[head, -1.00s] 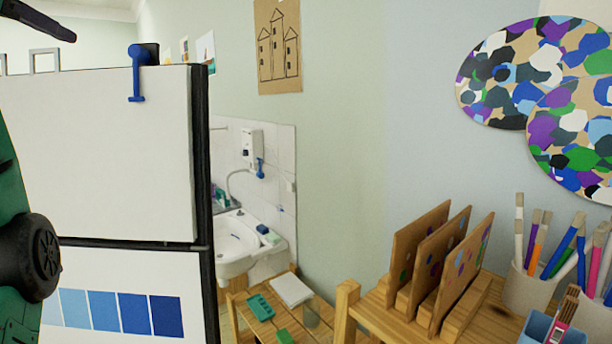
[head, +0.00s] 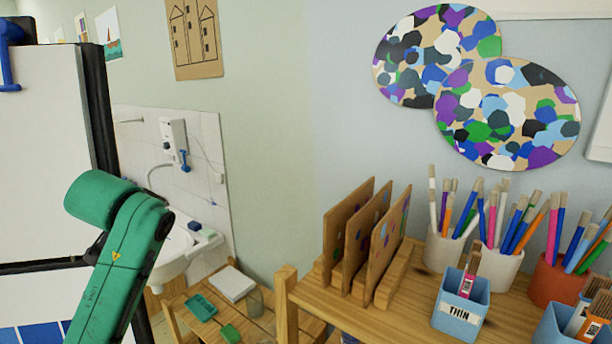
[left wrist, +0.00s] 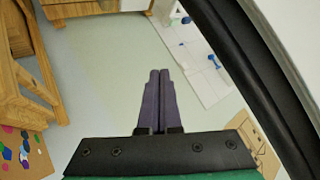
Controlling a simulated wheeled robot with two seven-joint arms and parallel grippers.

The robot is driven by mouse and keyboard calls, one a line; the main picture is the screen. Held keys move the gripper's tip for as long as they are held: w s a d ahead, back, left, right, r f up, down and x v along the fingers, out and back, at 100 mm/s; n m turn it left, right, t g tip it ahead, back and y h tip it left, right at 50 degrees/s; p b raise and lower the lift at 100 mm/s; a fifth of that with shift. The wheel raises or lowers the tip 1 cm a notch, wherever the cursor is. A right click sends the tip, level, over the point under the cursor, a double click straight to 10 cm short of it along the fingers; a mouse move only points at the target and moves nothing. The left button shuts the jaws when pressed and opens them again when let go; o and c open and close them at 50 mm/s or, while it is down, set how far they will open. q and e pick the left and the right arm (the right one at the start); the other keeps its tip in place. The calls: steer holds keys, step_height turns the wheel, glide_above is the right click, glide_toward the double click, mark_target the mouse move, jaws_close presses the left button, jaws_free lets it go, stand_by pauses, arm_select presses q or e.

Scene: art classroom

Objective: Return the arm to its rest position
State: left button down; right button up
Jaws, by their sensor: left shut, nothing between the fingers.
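My left gripper (left wrist: 160,73) shows in the left wrist view, with its two dark fingers side by side, shut and empty. It points out over the pale floor and wall area. In the head view my green left arm (head: 125,250) rises at the lower left, in front of the white board's right edge. The left gripper itself is outside the head view. My right arm and right gripper are not in view.
The white board (head: 50,150) with its black frame stands close by the left arm. In the left wrist view a black frame edge (left wrist: 255,75) runs close to the gripper's right. A wooden shelf (head: 400,322) holds boards, brush pots and a blue THIN cup (head: 461,312). A sink (head: 172,252) stands behind.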

arm_select(q)
steer(key=s+d+f+g+h, duration=0.1)
steer(key=s+d+f, duration=0.15)
steer(key=f, duration=0.45)
steer(key=s+d+f+g, duration=0.1)
steer(key=s+f, duration=0.2)
steer(key=f, duration=0.5)
steer(key=s+d+f+g+h, duration=0.1)
steer(key=s+d+f, duration=0.15)
steer(key=f, duration=0.45)
steer(key=s+d+f+n+g, duration=0.1)
steer(key=s+f+g, duration=0.1)
steer(key=s+f, duration=0.55)
steer(key=s+f+n+g, duration=0.1)
steer(key=s+f, duration=0.3)
steer(key=s, duration=0.7)
steer(key=s+f+g+b, duration=0.25)
steer(key=f+b, duration=0.45)
steer(key=f, duration=2.3)
steer(key=s+a+f+b, duration=0.2)
steer(key=s+f+b, duration=0.3)
steer(key=s+f, duration=1.2)
step_height(320, 180, down, 3)
steer(key=shift+s+a+f+g, duration=0.2)
steer(key=shift+s+a+g, duration=0.05)
steer(key=shift+a+g, duration=0.1)
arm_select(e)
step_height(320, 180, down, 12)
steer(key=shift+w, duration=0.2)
